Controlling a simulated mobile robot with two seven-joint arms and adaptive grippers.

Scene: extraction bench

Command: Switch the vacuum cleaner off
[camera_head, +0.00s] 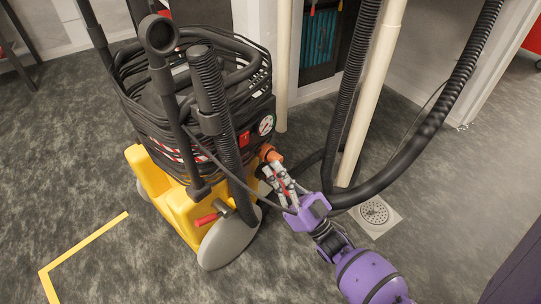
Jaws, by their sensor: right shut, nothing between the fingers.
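The vacuum cleaner (172,207) has a yellow base, a black upper body wrapped in coiled black cable, and grey wheels. A small red switch (244,139) is on its dark front panel, left of a round white gauge (266,125). I cannot tell the switch's position. My right gripper (267,169) is shut and empty. It is in front of the machine, below the switch and gauge, close to an orange fitting (269,153). I cannot tell whether it touches the fitting. My left gripper is not in view.
A thick black hose (432,122) curves down on the right, beside a cream pipe (371,92). Black tubes (164,80) rise in front of the machine's left side. A floor drain (374,211) lies right of my gripper. Grey floor at left is open, with yellow tape (85,240).

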